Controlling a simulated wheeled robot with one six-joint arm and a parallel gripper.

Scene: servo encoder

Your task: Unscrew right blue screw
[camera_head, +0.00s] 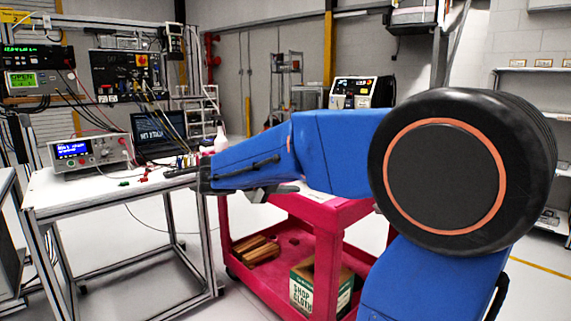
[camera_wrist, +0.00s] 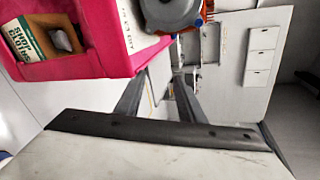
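Small red and green parts (camera_head: 145,174) and several upright coloured pieces (camera_head: 186,160) are on the table near my gripper, too small to identify.
A bench instrument (camera_head: 90,152) and a laptop (camera_head: 158,130) stand at the table's back. A pink cart (camera_head: 330,250) stands right of the table below my arm; it also shows in the wrist view (camera_wrist: 100,50). A box (camera_head: 305,285) sits on its lower shelf.

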